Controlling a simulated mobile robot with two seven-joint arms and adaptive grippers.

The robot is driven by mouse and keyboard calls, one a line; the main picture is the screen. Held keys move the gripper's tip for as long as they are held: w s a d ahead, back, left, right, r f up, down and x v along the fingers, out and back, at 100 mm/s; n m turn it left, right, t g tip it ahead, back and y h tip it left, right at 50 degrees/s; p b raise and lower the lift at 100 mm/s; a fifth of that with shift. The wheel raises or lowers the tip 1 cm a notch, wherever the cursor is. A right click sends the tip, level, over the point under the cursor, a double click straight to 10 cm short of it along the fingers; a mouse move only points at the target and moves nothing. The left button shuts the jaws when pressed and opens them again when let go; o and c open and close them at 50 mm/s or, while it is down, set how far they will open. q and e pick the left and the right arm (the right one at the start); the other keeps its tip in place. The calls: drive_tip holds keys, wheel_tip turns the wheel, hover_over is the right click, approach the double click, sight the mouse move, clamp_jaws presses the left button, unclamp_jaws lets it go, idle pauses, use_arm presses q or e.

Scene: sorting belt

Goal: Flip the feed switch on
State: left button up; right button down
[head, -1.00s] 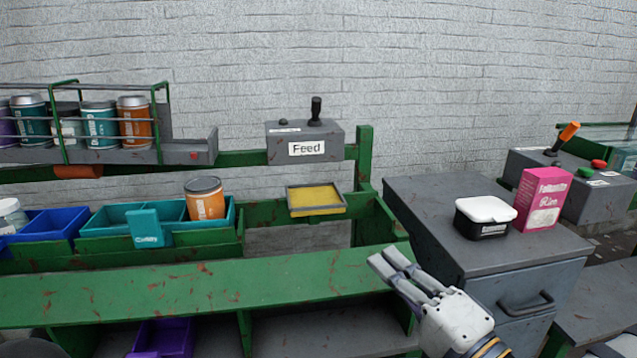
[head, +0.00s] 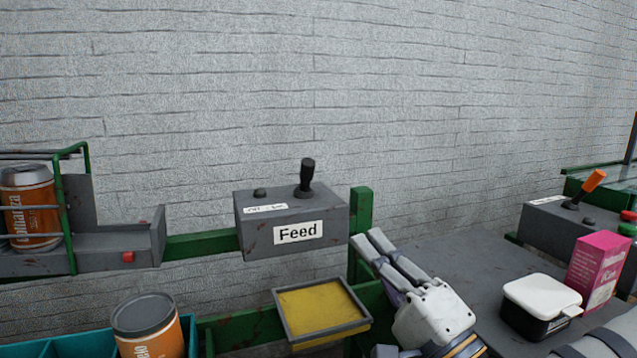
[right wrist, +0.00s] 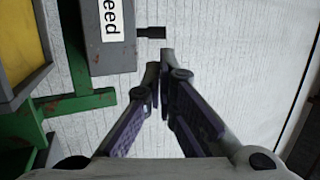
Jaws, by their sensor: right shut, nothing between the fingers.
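The grey feed box (head: 255,237) with its "Feed" label is mounted on the green rail in the head view. Its black lever switch (head: 307,178) stands nearly upright on top, beside a small dark knob (head: 260,193). My right gripper (head: 368,239) is shut and empty, just right of the box and below the lever's height, apart from the lever. In the right wrist view the box (right wrist: 108,50) is at upper left, and the lever (right wrist: 150,32) lies just beyond the closed fingertips (right wrist: 160,62). My left gripper is not in view.
A yellow tray (head: 279,303) is below the box. A green post (head: 361,208) stands at the box's right. On the grey cabinet (head: 470,250) are a white-lidded container (head: 542,295) and a pink box (head: 598,262). Cans stand at left, one orange (head: 150,335).

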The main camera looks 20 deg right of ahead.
sight(312, 172)
drive_tip(key=p+x, duration=0.1)
drive_tip(key=x, duration=1.3)
drive_tip(key=shift+f, duration=0.1)
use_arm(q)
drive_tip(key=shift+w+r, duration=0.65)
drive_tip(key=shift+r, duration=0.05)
use_arm(e)
drive_tip(key=shift+w, duration=0.1)
